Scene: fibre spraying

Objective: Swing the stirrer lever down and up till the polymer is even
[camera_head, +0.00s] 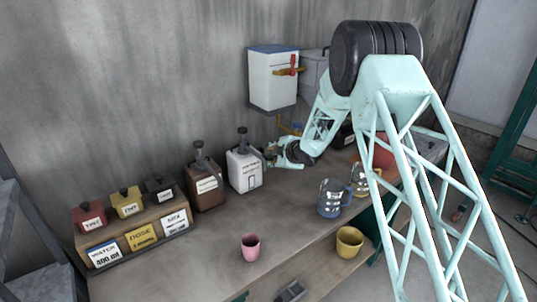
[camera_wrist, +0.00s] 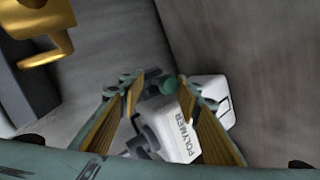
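The white polymer container (camera_head: 244,170) stands on the bench against the wall, with a dark fitting on top. In the wrist view its white body (camera_wrist: 184,137), marked POLYMER, lies below and between my fingers, partly hidden by the right one. A dark lever part (camera_wrist: 147,140) shows beside it, and a green round knob (camera_wrist: 168,85) shows between my fingertips. My gripper (camera_head: 271,154) is just right of the container's upper part. In the wrist view my gripper (camera_wrist: 165,88) has its fingers apart around the knob; I see no clear contact. The polymer inside is hidden.
A brown container (camera_head: 207,188) stands left of the polymer. A rack (camera_head: 140,240) with small tins is further left. A wall box (camera_head: 272,80) with a red lever hangs above.

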